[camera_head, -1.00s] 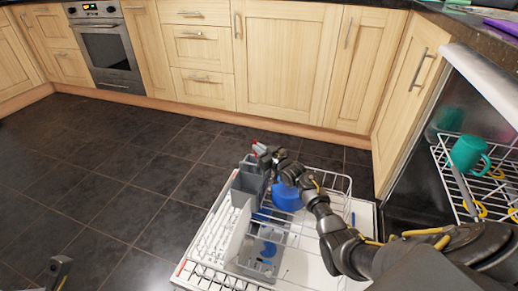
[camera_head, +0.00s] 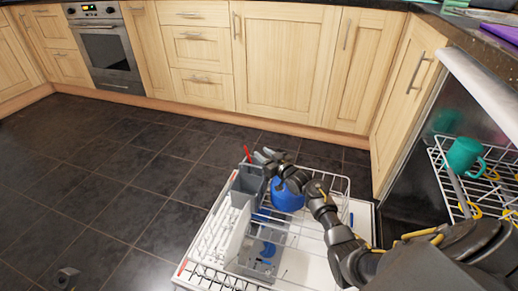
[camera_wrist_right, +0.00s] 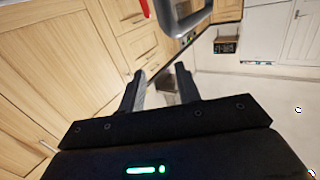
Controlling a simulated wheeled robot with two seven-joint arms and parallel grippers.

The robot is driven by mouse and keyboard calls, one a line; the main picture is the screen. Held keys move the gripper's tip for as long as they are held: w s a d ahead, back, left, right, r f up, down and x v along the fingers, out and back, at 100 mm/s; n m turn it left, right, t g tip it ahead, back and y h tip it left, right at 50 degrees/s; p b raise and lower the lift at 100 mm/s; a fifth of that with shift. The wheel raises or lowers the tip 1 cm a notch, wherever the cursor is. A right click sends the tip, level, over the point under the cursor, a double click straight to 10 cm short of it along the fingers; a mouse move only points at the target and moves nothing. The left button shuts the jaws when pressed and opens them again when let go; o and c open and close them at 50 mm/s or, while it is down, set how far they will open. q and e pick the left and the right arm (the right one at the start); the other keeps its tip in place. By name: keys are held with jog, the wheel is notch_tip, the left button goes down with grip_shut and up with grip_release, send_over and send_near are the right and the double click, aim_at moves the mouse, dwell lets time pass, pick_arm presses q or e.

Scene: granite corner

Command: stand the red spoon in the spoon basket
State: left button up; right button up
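The red spoon (camera_head: 246,153) stands nearly upright, slightly tilted, its red end rising above the grey spoon basket (camera_head: 247,182). Its lower part is hidden by the basket. In the right wrist view a piece of the red spoon (camera_wrist_right: 146,8) shows at the top edge, beside a grey part that looks like the basket (camera_wrist_right: 186,20). My right gripper (camera_head: 264,157) is just right of the spoon, above the basket's right side. Its fingers (camera_wrist_right: 160,85) are apart with nothing held between them.
The basket stands in the pulled-out lower dishwasher rack (camera_head: 215,235), with a blue item (camera_head: 288,198) under my right wrist. The upper rack at right holds a green mug (camera_head: 464,154). Wooden cabinets (camera_head: 285,65) line the back. The dark floor at left is clear.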

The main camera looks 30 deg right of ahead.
jog(key=s+d+p, duration=0.1)
jog(key=s+p, duration=0.1)
jog(key=s, duration=0.5)
jog(key=shift+r, duration=0.25)
jog(key=shift+s, duration=0.1)
dwell(0.4)
